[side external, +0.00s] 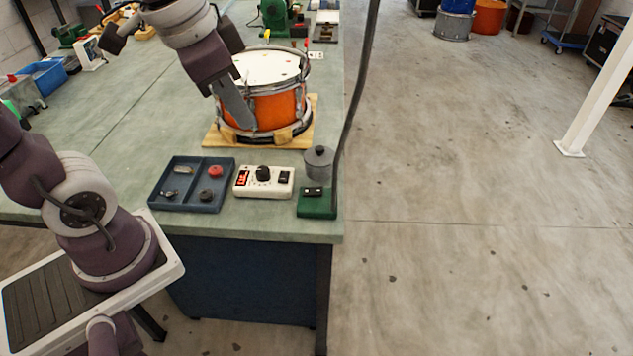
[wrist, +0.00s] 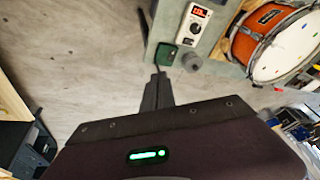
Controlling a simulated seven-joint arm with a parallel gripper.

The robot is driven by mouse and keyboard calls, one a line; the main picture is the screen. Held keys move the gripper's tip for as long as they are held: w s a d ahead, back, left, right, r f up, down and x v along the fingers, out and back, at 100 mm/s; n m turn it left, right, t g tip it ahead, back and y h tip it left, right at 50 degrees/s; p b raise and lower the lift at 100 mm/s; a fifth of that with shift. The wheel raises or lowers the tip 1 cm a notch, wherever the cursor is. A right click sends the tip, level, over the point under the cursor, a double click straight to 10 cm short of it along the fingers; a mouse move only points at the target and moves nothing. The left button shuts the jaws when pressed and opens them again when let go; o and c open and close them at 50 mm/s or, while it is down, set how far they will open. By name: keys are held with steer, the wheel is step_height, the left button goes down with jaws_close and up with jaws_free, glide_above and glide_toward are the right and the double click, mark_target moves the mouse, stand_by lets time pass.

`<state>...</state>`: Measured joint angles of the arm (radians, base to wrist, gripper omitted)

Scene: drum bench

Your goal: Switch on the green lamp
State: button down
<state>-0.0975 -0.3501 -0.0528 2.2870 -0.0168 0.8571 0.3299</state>
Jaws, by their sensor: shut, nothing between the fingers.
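The lamp's green base (side external: 318,204) sits at the bench's near right corner, with a black switch (side external: 313,191) on top. A dark bent stem (side external: 352,120) rises beside it and leaves the top of the side view; no lamp head is visible, so I cannot tell if it is lit. The green base also shows in the wrist view (wrist: 165,54), just beyond my fingertips in the picture. My gripper (side external: 249,125) is shut and empty, pointing down in front of the drum in the side view. Its fingers show in the wrist view (wrist: 158,78), apart from the base.
A grey lidded pot (side external: 319,162) stands right behind the base. Left of it are a white control box (side external: 264,182) with a knob and red display, and a blue tray (side external: 180,207) of small parts. An orange drum (side external: 275,108) stands on a wooden board (side external: 222,139) behind.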

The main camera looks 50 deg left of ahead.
steer(key=w+a+f+m+g, duration=0.1)
steer(key=w+f+m+g, duration=0.2)
steer(key=w, duration=0.5)
steer(key=m+h, duration=0.1)
steer(key=m, duration=0.2)
glide_above(319, 191)
steer(key=s+a, duration=0.1)
steer(key=a, duration=0.1)
step_height(319, 191, down, 8)
steer(key=f, duration=0.1)
steer(key=shift+s+d+r, duration=0.1)
steer(key=shift+d+r, duration=0.1)
steer(key=shift+r, duration=0.05)
steer(key=f, duration=0.4)
steer(key=d+f, duration=0.1)
steer(key=f, duration=0.4)
steer(key=w+f, duration=0.1)
steer(key=f, duration=0.4)
steer(key=shift+w+d, duration=0.1)
steer(key=shift+d, duration=0.05)
steer(key=shift+f, duration=0.15)
steer(key=shift+s+a+r, duration=0.25)
steer(key=shift+s+a, duration=0.25)
